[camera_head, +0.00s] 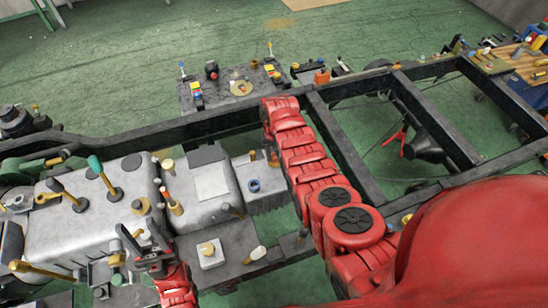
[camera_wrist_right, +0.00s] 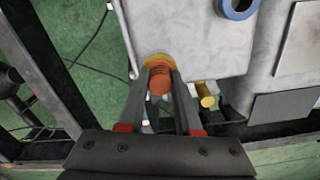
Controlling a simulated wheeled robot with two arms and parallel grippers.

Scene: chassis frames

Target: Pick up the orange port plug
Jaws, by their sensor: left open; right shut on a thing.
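The orange port plug (camera_wrist_right: 160,83) shows in the right wrist view as a round orange piece between the fingertips of my right gripper (camera_wrist_right: 161,72), which is shut on it. A yellow ring lies right behind the plug, at the edge of a grey metal housing (camera_wrist_right: 185,30). I cannot tell whether the plug is seated in the ring or clear of it. In the head view my red right arm reaches over the chassis and its fingers are hidden. My left gripper (camera_head: 139,232) is open and empty above the grey housings at the lower left.
Black chassis rails (camera_head: 345,150) run across the scene. A blue ring (camera_head: 254,185) and a yellow cylinder (camera_wrist_right: 205,95) are near the grey housings. Levers with green knobs (camera_head: 95,165) stand up at the left.

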